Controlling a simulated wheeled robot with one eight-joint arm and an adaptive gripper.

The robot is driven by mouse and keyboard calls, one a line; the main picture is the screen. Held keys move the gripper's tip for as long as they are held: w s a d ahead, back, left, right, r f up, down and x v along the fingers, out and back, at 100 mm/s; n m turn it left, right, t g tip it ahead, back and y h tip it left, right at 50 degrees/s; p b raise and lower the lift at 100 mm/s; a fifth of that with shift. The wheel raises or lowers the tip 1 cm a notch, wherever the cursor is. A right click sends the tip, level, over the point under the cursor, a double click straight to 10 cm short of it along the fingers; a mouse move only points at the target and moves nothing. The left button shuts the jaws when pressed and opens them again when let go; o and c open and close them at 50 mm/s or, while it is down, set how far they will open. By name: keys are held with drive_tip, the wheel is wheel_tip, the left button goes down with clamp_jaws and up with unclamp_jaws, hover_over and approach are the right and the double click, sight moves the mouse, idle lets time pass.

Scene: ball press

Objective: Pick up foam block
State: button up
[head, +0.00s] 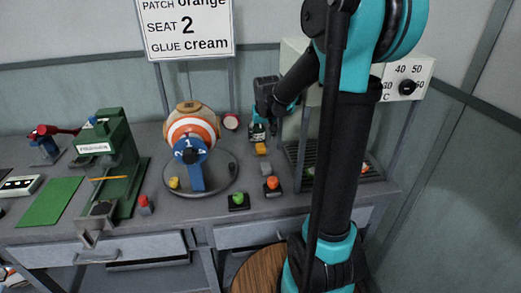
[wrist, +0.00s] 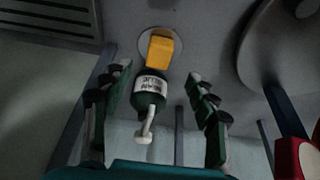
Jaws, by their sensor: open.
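A yellow-orange block (wrist: 160,50), which looks like the foam block, lies on a pale round spot on the bench. It also shows in the head view (head: 261,148), below my gripper (head: 262,112). In the wrist view my gripper (wrist: 158,76) is open, with the block just beyond and between the fingertips. A dark green bottle (wrist: 149,88) with a white label and white nozzle stands right beside the block and shows between the fingers. Nothing is held. I cannot tell how high the fingertips are above the block.
A striped ball (head: 190,125) sits on a stand with a blue numbered arm (head: 194,172) to the left. A rack with a temperature dial (head: 407,87) stands to the right. Buttons (head: 238,200) and (head: 272,186) are near the front edge. A green press (head: 112,150) is further left.

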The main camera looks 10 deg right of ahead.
sight(261, 146)
drive_tip(key=shift+x, duration=4.05)
drive_tip(key=shift+w+d, duration=0.1)
drive_tip(key=shift+c, duration=0.5)
drive_tip(key=c, duration=0.9)
drive_tip(key=shift+r, duration=0.2)
wheel_tip(261, 146, up, 7)
drive_tip(key=shift+r, duration=0.1)
drive_tip(key=s, duration=1.8)
drive_tip(key=shift+f, duration=0.25)
